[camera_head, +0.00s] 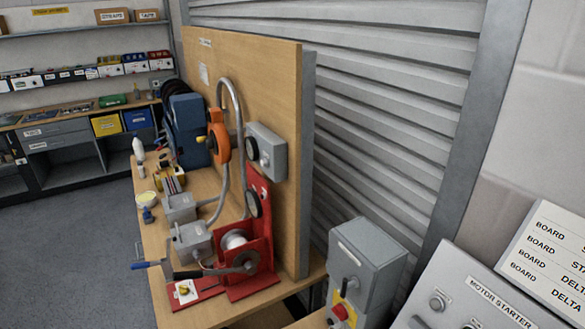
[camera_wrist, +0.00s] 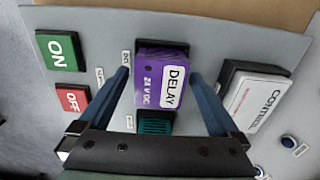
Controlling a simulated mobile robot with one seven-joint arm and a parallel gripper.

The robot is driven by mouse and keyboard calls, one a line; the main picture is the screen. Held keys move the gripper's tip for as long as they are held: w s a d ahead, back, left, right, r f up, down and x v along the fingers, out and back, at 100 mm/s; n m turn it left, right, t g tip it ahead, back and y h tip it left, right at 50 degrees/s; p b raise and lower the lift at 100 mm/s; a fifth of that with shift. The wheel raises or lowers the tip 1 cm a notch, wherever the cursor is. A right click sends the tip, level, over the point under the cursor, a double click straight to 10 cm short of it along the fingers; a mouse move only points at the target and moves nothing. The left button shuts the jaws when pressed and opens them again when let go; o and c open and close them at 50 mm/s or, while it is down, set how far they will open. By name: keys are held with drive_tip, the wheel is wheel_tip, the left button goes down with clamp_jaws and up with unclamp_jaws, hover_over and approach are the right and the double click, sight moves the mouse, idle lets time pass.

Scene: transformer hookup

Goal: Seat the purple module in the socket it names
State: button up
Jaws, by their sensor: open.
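My gripper (camera_wrist: 160,76) is open, with one blue finger on each side of the module. A gap seems to show beside each finger. A teal ribbed part (camera_wrist: 155,123) shows just below the module, partly hidden by my gripper. Neither my gripper nor the module shows in the head view.
A green ON block (camera_wrist: 61,50) and red OFF block (camera_wrist: 72,98) are left of the module. A white-faced "CONTROL" block (camera_wrist: 255,98) is close on the right. The head view shows a motor starter panel (camera_head: 470,290), a grey switch box (camera_head: 365,260) and a crowded bench (camera_head: 160,255).

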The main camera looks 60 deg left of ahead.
wheel_tip(320, 180, up, 12)
idle(0.5)
drive_tip(key=shift+r, duration=0.1)
drive_tip(key=w+a+r+n+t+y, duration=0.25)
drive_tip(key=w+r+n+t, duration=0.35)
drive_tip(key=w+r, duration=1.15)
drive_tip(key=w+d+r+n+t+y, duration=0.3)
drive_tip(key=w+r+t, duration=0.45)
drive_tip(key=r, duration=0.65)
drive_tip(key=d+r+n+t+h, duration=0.1)
drive_tip(key=d+r+n+t, duration=0.3)
drive_tip(key=r, duration=0.7)
drive_tip(key=d+r+n+t+h, duration=0.1)
drive_tip(key=d+r+t+h, duration=0.15)
drive_tip(key=d+r, duration=0.7)
drive_tip(key=s+d+r+n+t+h, duration=0.1)
drive_tip(key=s+d+r+n+t, duration=0.1)
drive_tip(key=s+r, duration=0.3)
drive_tip(key=s+d+r+n+t+h, duration=0.1)
drive_tip(key=s+r+t, duration=0.4)
drive_tip(key=r, duration=0.8)
drive_tip(key=shift+s+d+n, duration=0.2)
drive_tip(key=shift+d+n, duration=0.4)
drive_tip(key=shift+n, duration=0.3)
